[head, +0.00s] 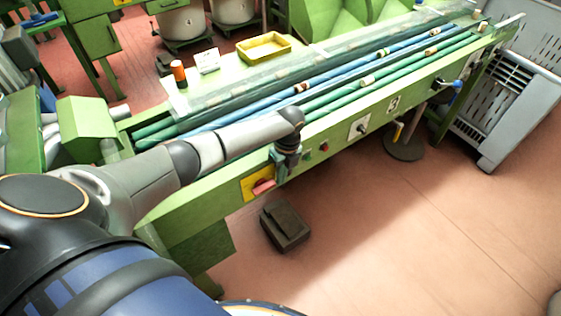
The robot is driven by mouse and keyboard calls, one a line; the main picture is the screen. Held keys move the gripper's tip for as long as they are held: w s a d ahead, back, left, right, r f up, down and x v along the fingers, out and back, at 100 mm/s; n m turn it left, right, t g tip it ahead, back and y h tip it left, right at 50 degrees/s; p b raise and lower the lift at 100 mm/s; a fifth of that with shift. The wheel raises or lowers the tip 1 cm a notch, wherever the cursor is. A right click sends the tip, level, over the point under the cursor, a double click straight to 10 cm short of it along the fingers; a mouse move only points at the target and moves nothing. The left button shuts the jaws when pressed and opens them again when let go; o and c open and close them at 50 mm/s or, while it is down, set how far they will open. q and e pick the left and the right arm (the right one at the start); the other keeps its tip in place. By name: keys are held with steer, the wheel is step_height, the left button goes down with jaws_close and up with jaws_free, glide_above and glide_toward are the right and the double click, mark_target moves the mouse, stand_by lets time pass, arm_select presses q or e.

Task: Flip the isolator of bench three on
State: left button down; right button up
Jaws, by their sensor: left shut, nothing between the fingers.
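The green bench carries a small plate (393,102) that appears to read 3 on its front rail. Near the rail's left end is a yellow plate (249,189) with a red handle (264,187), which looks like the isolator. The handle lies roughly sideways, tilted a little; its on or off marking is too small to read. My left gripper (281,180) points down in front of the rail, just right of the red handle, shut and empty. It hides part of the plate's right side, and I cannot tell whether it touches the handle. My right gripper is out of view.
Along the rail are a red button (323,147), a dark knob on a pale plate (358,128), a yellow handle (397,132) and a blue-tipped lever (450,85). A dark pedal box (285,225) lies on the floor below. A grey crate (510,95) stands right.

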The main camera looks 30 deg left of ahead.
arm_select(q)
steer(key=w+d+r+b, duration=0.1)
steer(key=w+r, duration=0.1)
steer(key=w, duration=0.1)
steer(key=w+d+r+b, duration=0.1)
steer(key=w+r, duration=0.1)
steer(key=w+d+r+b, duration=0.1)
steer(key=w+r+b, duration=0.1)
steer(key=w, duration=0.1)
steer(key=shift+w+d+r, duration=0.25)
steer(key=shift+w+d, duration=0.1)
steer(key=shift+d, duration=0.05)
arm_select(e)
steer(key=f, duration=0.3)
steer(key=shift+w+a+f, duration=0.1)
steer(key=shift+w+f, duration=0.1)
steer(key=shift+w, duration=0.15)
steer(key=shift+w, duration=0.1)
